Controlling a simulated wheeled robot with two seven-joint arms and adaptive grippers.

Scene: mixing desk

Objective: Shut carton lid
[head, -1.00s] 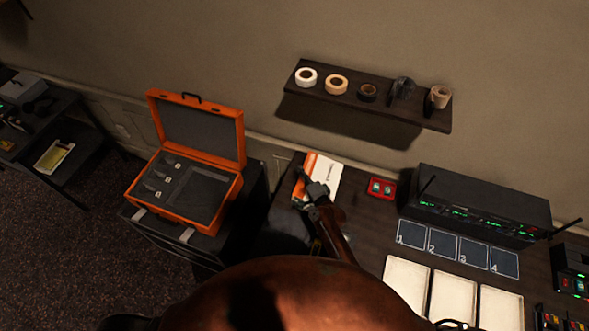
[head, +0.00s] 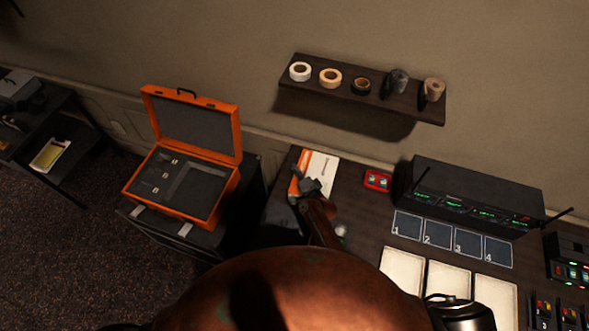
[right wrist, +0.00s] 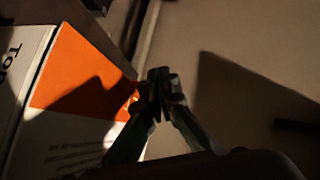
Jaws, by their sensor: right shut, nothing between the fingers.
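The carton (head: 322,167) is a white and orange printed box near the back left end of the dark desk. In the right wrist view its printed panel (right wrist: 75,85) fills the left side, with dark lettering and shadow across it. I cannot tell how far its lid stands open. My right gripper (head: 304,180) is shut and empty, at the carton's near side in the head view. In the right wrist view its fingertips (right wrist: 158,80) are together beside the orange edge; contact is unclear. My left gripper is not in view.
An open orange case (head: 195,222) stands on a dark cabinet to the left. A red box (head: 377,180) and a black receiver unit (head: 475,195) are right of the carton. A shelf (head: 318,90) with several tape rolls hangs above. Pale trays (head: 402,272) lie in front.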

